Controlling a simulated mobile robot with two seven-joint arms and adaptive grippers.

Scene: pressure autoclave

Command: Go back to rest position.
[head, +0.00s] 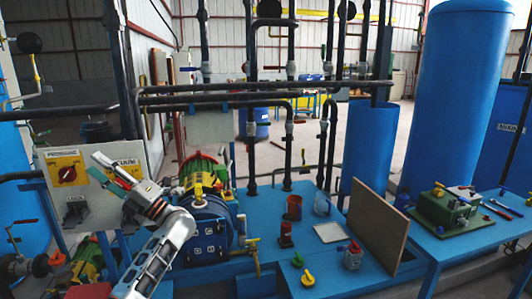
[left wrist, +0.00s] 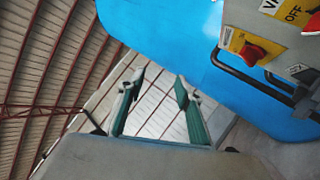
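My left arm rises from the bottom of the head view. Its gripper (head: 95,164) is raised in front of the grey control panel (head: 93,205), and I cannot tell the gap between them. In the left wrist view the two green-padded fingers of the gripper (left wrist: 160,88) stand apart, with nothing between them. My right gripper is in neither view.
A blue autoclave with a round door (head: 208,232) stands right of my left arm. A blue table (head: 325,262) holds a brown board (head: 377,225), a red cup (head: 294,207) and small valves. Black pipes rise behind. A tall blue tank (head: 455,100) stands right.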

